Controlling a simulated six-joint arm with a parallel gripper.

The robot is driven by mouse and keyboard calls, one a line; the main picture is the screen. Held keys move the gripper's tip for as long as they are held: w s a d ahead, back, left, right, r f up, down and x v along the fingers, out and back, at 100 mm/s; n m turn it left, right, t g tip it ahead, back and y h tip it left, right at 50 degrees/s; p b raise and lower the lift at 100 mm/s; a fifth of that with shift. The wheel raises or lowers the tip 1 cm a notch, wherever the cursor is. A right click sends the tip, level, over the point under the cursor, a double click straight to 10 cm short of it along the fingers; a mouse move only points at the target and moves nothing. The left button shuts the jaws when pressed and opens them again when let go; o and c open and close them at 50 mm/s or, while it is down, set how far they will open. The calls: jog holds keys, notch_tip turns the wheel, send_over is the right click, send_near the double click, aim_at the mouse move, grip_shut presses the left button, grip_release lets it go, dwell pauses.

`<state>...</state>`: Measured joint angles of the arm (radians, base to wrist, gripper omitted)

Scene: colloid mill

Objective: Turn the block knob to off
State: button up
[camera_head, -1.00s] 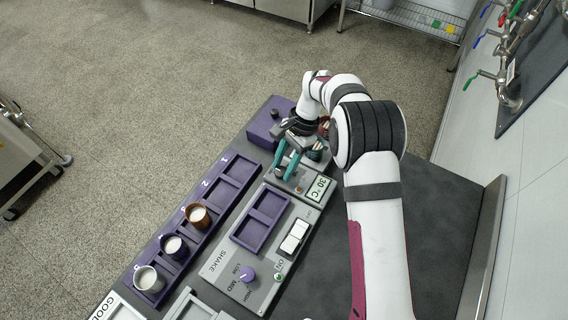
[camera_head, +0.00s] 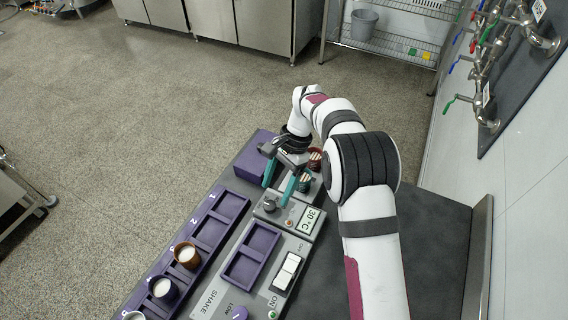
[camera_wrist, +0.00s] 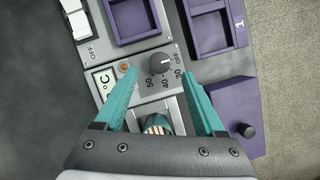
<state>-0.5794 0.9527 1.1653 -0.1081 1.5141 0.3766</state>
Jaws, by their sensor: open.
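The block knob (camera_wrist: 160,63) is a small dark grey dial on the grey panel, with a scale of 30, 40 and 50 around it in the wrist view. Its white mark seems to point toward the 30 side. In the head view the knob (camera_head: 270,205) sits beside the display (camera_head: 310,218) reading 30 °C. My gripper (camera_wrist: 159,75) is open, its two teal fingers on either side of the knob and apart from it. In the head view my gripper (camera_head: 277,194) is just above the knob. Whether the fingertips are at knob height is hard to tell.
A teal cup (camera_head: 304,183) and a red cup (camera_head: 315,158) stand behind the knob. A purple box (camera_wrist: 229,112) with another dark knob (camera_wrist: 244,130) is close by. A white rocker switch (camera_head: 288,269), a shake knob (camera_head: 238,313) and purple trays (camera_head: 251,254) are nearer.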

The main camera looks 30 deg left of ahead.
jog(key=v, duration=1.1)
jog(key=shift+w+r, duration=0.2)
jog(key=shift+r, duration=0.05)
jog(key=shift+d, duration=0.1)
